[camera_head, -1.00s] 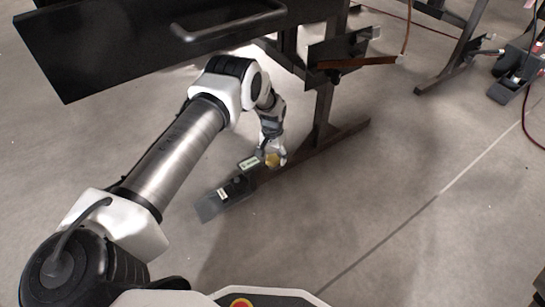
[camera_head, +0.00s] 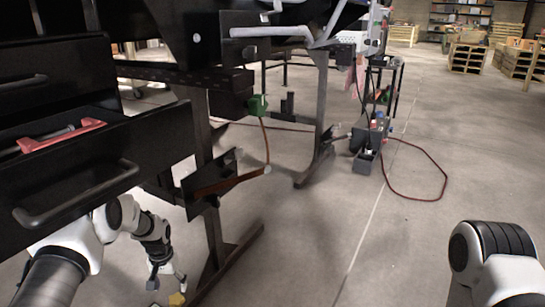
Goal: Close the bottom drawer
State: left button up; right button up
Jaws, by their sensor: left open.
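The black drawer unit (camera_head: 60,62) stands at the left. Its lower drawer (camera_head: 100,160) is pulled out, with a bar handle (camera_head: 75,197) on its front. A red-handled tool (camera_head: 60,135) lies inside. A drawer front above it has its own handle (camera_head: 22,83). My left arm passes below the open drawer. My left gripper (camera_head: 166,284) is low at the bottom edge of the picture, open, below and to the right of the drawer handle and apart from it. Part of it is cut off by the picture edge. My right arm shows at the lower right; its gripper is out of view.
A dark metal stand leg (camera_head: 212,240) rises just right of my left gripper. A small bracket tray (camera_head: 212,178) sticks out above it. A grey bin with bottles (camera_head: 366,160) and a red hose (camera_head: 440,180) lie farther back. The floor (camera_head: 320,230) at centre is clear.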

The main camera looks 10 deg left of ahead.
aim_at(43, 190)
jog(key=k, duration=0.95)
